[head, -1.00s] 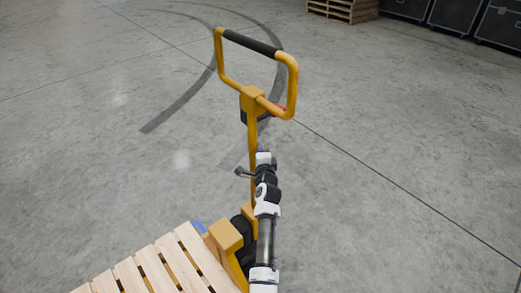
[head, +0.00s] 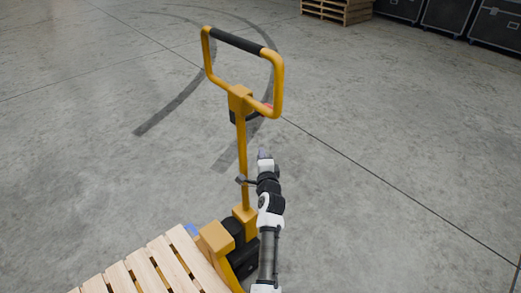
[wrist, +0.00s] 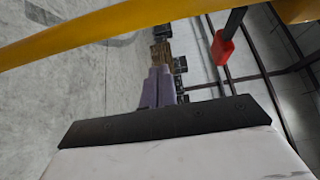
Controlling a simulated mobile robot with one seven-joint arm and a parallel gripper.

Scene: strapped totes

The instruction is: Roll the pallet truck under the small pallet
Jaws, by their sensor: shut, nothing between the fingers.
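The yellow pallet truck (head: 243,165) stands upright in the middle of the head view, its looped handle with a black grip (head: 236,40) at the top. The small pallet (head: 150,272), of pale wooden slats, is at the lower left, close against the truck's yellow body (head: 214,239). The forks are hidden, so I cannot tell how far they lie beneath it. My gripper (head: 262,153) is shut and empty, just right of the truck's shaft and below the handle. Its fingers (wrist: 158,88) are together in the wrist view, with a yellow bar (wrist: 120,25) and red lever (wrist: 222,47) above.
A stack of wooden pallets (head: 338,10) and dark cases (head: 495,22) stand at the back right. The concrete floor around the truck is open, with curved dark tyre marks (head: 180,105) behind the handle.

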